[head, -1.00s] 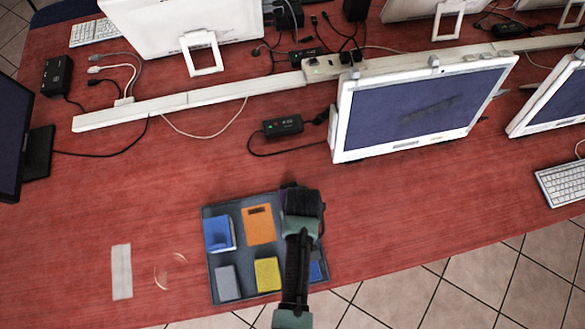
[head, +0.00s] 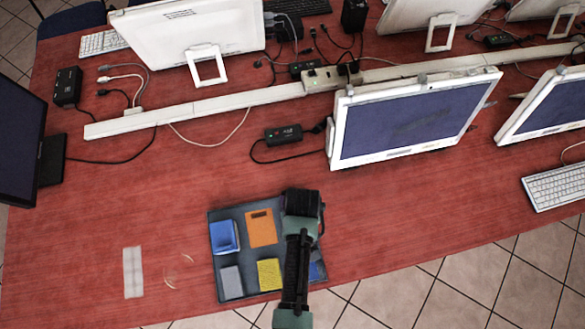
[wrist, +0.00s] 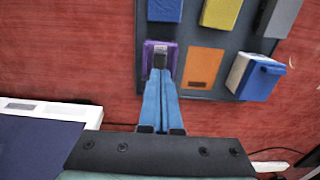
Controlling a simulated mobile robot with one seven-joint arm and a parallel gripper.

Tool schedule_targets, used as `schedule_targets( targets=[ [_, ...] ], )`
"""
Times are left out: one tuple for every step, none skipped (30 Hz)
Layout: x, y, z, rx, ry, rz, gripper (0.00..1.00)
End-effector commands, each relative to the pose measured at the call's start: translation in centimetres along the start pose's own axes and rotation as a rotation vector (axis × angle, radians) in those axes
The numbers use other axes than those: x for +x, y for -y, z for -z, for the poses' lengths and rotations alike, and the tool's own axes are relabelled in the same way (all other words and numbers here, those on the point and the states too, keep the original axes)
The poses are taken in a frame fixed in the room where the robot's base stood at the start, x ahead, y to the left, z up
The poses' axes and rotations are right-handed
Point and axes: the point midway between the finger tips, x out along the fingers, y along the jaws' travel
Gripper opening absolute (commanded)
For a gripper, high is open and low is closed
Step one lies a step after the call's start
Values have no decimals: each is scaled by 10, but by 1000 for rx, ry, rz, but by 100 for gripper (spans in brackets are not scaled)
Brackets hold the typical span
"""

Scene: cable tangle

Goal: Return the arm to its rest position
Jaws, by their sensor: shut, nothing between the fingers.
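My arm reaches in from the bottom of the head view, and its wrist (head: 303,210) is over the right side of the grey tray (head: 216,268). In the wrist view my gripper (wrist: 160,72) has its blue fingers together with nothing between them. The fingertips overlap a purple block (wrist: 150,50) in the tray in that view; I cannot tell the height gap. An orange block (wrist: 204,66) lies beside it. The fingertips are hidden by my arm in the head view.
The tray also holds blue (head: 224,236), orange, yellow (head: 269,274) and grey (head: 231,282) blocks. A pale strip (head: 133,272) lies left of it. A monitor (head: 415,118), a power adapter (head: 283,135) and cables stand behind.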

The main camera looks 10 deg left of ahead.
Motion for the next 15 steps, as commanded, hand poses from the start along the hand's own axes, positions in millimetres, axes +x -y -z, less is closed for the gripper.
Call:
schedule_targets(
  targets=[
    [0,0,0,0,0,0,0],
    [0,0,0,0,0,0,0],
    [0,0,0,0,0,0,0],
    [0,0,0,0,0,0,0],
    [0,0,0,0,0,0,0],
    [0,0,0,0,0,0,0],
    [0,0,0,0,0,0,0],
    [0,0,0,0,0,0,0],
    [0,0,0,0,0,0,0],
    [0,0,0,0,0,0,0],
    [0,0,0,0,0,0,0],
    [0,0,0,0,0,0,0],
    [-3,-2,7,2,-19,-6,0],
    [-7,-5,16,5,-43,-13,0],
    [-14,-9,30,10,-83,-25,0]
  ],
)
